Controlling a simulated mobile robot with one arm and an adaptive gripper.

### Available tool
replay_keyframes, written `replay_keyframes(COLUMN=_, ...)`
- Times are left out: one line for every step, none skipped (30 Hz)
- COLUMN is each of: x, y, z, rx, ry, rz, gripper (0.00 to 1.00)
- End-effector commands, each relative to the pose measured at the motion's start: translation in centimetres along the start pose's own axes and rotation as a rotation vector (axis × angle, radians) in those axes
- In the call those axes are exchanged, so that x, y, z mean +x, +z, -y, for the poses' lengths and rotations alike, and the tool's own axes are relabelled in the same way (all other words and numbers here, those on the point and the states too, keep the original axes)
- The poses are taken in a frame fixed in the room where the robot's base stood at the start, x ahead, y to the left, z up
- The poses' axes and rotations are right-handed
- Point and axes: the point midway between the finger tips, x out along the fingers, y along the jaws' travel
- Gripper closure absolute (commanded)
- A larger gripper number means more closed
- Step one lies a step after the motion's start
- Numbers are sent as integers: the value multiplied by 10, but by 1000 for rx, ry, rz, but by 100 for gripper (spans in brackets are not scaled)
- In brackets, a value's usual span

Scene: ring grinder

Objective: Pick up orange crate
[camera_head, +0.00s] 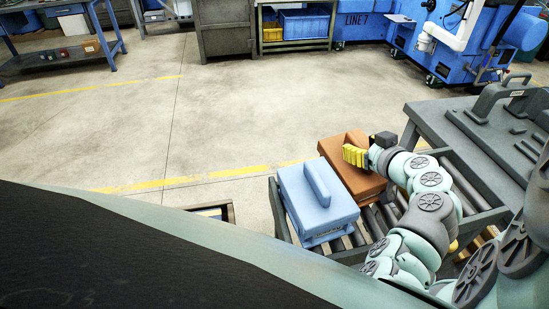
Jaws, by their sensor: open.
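The orange crate (338,153) is a box with a raised handle on its lid, standing on a roller conveyor at the centre right of the head view. My gripper (355,155), with yellow fingers, is at the crate's handle, above its lid. My gripper is open. It and my wrist hide part of the handle and the right side of the crate. I cannot tell whether the fingers touch the handle.
A light blue crate (317,214) with a similar handle stands close beside the orange one on the roller conveyor (368,226). A grey table (436,122) with dark handled parts is at the right. Open floor (220,110) lies beyond the conveyor.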

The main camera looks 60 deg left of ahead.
Motion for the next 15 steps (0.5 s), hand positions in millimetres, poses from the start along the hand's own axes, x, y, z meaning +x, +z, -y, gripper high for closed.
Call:
replay_keyframes(x=3, y=-1, z=2, rx=-1, ry=-7, rz=1, gripper=47)
replay_keyframes(x=4, y=0, z=3, rx=-1, ry=-7, rz=1, gripper=47)
replay_keyframes(x=5, y=0, z=3, rx=-1, ry=-7, rz=1, gripper=47)
replay_keyframes(x=6, y=0, z=3, rx=-1, ry=-7, rz=1, gripper=47)
replay_keyframes(x=6, y=0, z=3, rx=-2, ry=-6, rz=1, gripper=47)
replay_keyframes(x=6, y=0, z=2, rx=-2, ry=-6, rz=1, gripper=47)
replay_keyframes(x=6, y=0, z=2, rx=-2, ry=-6, rz=1, gripper=47)
replay_keyframes(x=6, y=0, z=2, rx=-2, ry=-5, rz=1, gripper=47)
replay_keyframes(x=6, y=0, z=2, rx=-2, ry=-5, rz=1, gripper=47)
replay_keyframes(x=6, y=0, z=2, rx=-2, ry=-5, rz=0, gripper=47)
replay_keyframes(x=6, y=0, z=2, rx=-2, ry=-5, rz=1, gripper=47)
replay_keyframes(x=6, y=0, z=2, rx=-2, ry=-5, rz=0, gripper=44)
replay_keyframes(x=6, y=0, z=2, rx=-2, ry=-5, rz=1, gripper=47)
replay_keyframes(x=6, y=0, z=2, rx=-2, ry=-5, rz=0, gripper=50)
replay_keyframes(x=6, y=0, z=2, rx=-2, ry=-5, rz=0, gripper=55)
